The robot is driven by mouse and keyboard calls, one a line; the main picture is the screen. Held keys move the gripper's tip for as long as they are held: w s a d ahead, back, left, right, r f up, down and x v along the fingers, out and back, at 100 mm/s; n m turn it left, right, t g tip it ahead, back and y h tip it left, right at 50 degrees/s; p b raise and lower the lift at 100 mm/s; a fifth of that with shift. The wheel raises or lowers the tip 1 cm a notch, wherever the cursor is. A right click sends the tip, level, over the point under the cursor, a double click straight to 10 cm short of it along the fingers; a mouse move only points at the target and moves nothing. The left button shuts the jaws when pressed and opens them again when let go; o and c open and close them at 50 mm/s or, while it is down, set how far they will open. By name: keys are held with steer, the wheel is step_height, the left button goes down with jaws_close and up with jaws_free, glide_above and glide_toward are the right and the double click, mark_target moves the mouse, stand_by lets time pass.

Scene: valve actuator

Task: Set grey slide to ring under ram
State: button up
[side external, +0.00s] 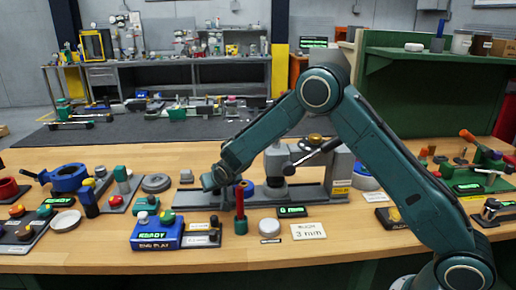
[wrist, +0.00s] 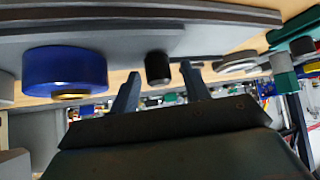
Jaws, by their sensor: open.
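The grey slide (side external: 190,197) lies low along the grey base of the press, whose ram (side external: 275,160) stands over it to the right of my gripper. In the wrist view, which looks upside down, the grey slide (wrist: 130,38) runs across the top. A blue ring (wrist: 65,70) with a brass-coloured centre and a black knob (wrist: 158,67) stand on it. The ring (side external: 247,187) shows partly in the side view, behind a red and green post. My gripper (side external: 212,183) is open; in the wrist view its fingers (wrist: 162,88) point at the knob, apart from it.
A red-topped green post (side external: 240,213) stands close in front of the press. A small display (side external: 291,211) reading about 0 mm and a card marked 3 mm (side external: 308,231) lie in front. A blue READY box (side external: 157,234) stands front left. Other fixtures crowd both sides.

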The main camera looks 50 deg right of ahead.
steer(key=shift+r, duration=0.1)
steer(key=v, duration=1.3)
steer(key=shift+s+r, duration=0.2)
steer(key=shift+s, duration=0.1)
steer(key=s+d+r+n+g+y, duration=0.1)
steer(key=s+d+r, duration=0.1)
steer(key=s+r, duration=0.45)
steer(key=s+d+r+y, duration=0.1)
steer(key=s+r, duration=0.3)
steer(key=s, duration=0.6)
steer(key=s+n+g+y, duration=0.1)
steer(key=s+n, duration=0.2)
steer(key=s, duration=1.6)
steer(key=shift+n+g+y, duration=0.3)
